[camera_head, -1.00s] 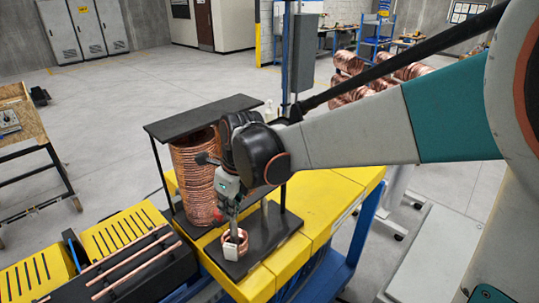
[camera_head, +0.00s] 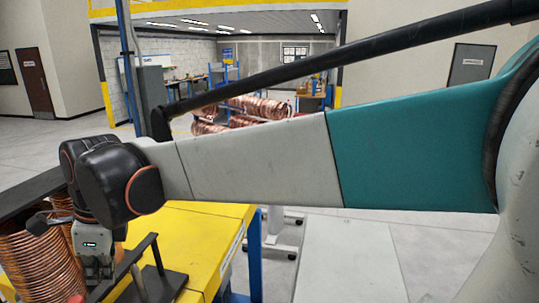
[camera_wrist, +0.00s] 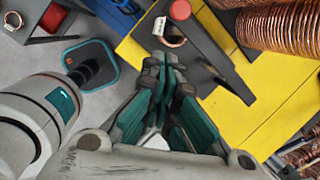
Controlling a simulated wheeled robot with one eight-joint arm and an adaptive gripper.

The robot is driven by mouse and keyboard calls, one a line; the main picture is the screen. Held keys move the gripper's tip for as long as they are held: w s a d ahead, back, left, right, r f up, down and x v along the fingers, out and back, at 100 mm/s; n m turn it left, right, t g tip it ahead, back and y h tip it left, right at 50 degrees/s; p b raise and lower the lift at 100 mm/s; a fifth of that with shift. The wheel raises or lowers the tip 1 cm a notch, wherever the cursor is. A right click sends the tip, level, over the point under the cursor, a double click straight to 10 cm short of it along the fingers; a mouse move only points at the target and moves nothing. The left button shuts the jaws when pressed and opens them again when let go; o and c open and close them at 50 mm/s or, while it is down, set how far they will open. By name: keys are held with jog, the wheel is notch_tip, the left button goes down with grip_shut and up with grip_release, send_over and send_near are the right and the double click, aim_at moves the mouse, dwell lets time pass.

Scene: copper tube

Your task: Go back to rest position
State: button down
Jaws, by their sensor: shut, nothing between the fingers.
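My gripper (camera_wrist: 165,62) is shut and empty in the wrist view, its fingers together. It hangs over the workbench, apart from a small copper ring (camera_wrist: 177,42) with a white tag (camera_wrist: 159,27). The ring rests on the dark base of a stand near the top of that view. In the head view my gripper's body (camera_head: 93,255) shows at the lower left, beside a large copper coil stack (camera_head: 35,265). The fingertips and ring are not visible there. The coil stack also shows at the wrist view's upper right (camera_wrist: 285,25).
A black stand bar (camera_head: 125,268) rises close to my gripper. The yellow bench (camera_head: 190,235) lies beneath. Another small ring (camera_wrist: 13,20) lies at the wrist view's top left. A rack of copper coils (camera_head: 250,110) stands behind my arm, with open floor around.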

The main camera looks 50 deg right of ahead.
jog(key=s+d+f+n+t+b, duration=0.1)
jog(key=s+d+f+n+b, duration=0.2)
jog(key=f+n+b, duration=0.5)
jog(key=s+d+f+n+t+h+b, duration=0.1)
jog(key=s+f+n+b, duration=0.4)
jog(key=f, duration=1)
jog(key=s+d+f+n+t+b, duration=0.2)
jog(key=s+d+f+n+b, duration=0.2)
jog(key=f+n+b, duration=0.7)
jog(key=s+b, duration=0.1)
jog(key=b, duration=0.3)
jog(key=shift+d+f+t+h, duration=0.3)
jog(key=shift+f, duration=0.05)
jog(key=shift+d, duration=0.1)
